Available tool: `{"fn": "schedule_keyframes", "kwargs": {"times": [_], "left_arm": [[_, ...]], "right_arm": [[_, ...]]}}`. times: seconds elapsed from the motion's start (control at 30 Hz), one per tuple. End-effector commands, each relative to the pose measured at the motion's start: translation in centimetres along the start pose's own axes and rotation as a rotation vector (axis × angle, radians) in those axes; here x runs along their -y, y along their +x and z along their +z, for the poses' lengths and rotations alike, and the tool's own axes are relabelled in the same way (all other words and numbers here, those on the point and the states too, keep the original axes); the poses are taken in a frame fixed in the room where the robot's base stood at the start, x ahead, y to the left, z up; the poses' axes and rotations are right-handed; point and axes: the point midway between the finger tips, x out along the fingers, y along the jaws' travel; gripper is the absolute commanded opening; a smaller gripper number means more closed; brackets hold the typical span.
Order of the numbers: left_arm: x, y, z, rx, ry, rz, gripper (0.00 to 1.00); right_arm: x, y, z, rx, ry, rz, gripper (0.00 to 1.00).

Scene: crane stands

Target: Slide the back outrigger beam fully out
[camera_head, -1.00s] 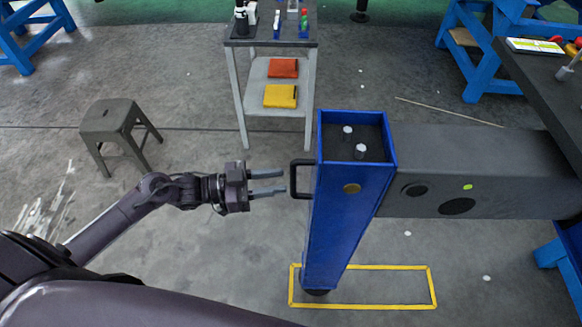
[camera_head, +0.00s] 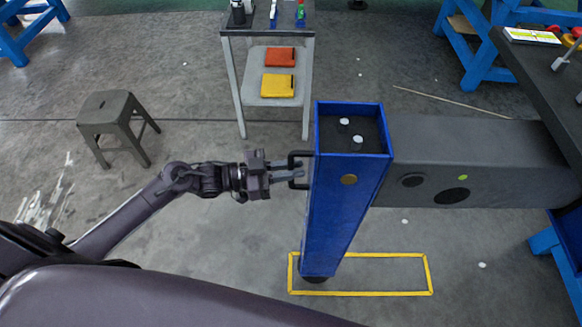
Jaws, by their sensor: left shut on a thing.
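The back outrigger beam (camera_head: 470,150) is a dark grey box beam that runs right from a blue upright leg (camera_head: 335,215). A black handle (camera_head: 298,156) sticks out of the leg's left side near its top. My left gripper (camera_head: 293,174) reaches in from the left and is shut on the handle, its fingers at the handle's grip. The leg's foot stands at the left end of a yellow floor outline (camera_head: 400,292). My right gripper is not in view.
A grey stool (camera_head: 115,120) stands at the left. A dark worktop (camera_head: 540,80) and blue trestles (camera_head: 480,50) are at the right.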

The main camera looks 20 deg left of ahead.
Motion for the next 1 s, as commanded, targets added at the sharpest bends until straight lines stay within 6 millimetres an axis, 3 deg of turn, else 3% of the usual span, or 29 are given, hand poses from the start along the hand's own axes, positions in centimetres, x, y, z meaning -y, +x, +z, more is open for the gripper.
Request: {"fn": "schedule_keyframes", "kwargs": {"times": [0.17, 0.4, 0.6, 0.63, 0.77, 1.0], "left_arm": [[0.0, -0.1, 0.0, 0.001, 0.001, 0.000, 0.00], [0.6, -2.4, 0.0, 0.003, -0.001, -0.003, 0.00], [0.7, -2.4, 0.0, 0.002, 0.000, -0.004, 0.00], [0.7, -2.4, 0.0, 0.002, 0.001, -0.004, 0.15], [0.6, -2.4, 0.0, 0.001, 0.000, -0.003, 0.32], [0.5, -2.3, 0.0, 0.000, 0.000, -0.001, 0.32]], "right_arm": [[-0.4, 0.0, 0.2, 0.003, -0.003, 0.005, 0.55], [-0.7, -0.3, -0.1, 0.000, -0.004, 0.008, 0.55], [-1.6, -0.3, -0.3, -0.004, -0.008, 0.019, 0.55], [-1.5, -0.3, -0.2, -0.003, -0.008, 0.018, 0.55], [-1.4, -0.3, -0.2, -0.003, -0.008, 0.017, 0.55], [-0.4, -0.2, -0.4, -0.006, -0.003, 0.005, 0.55]]}}
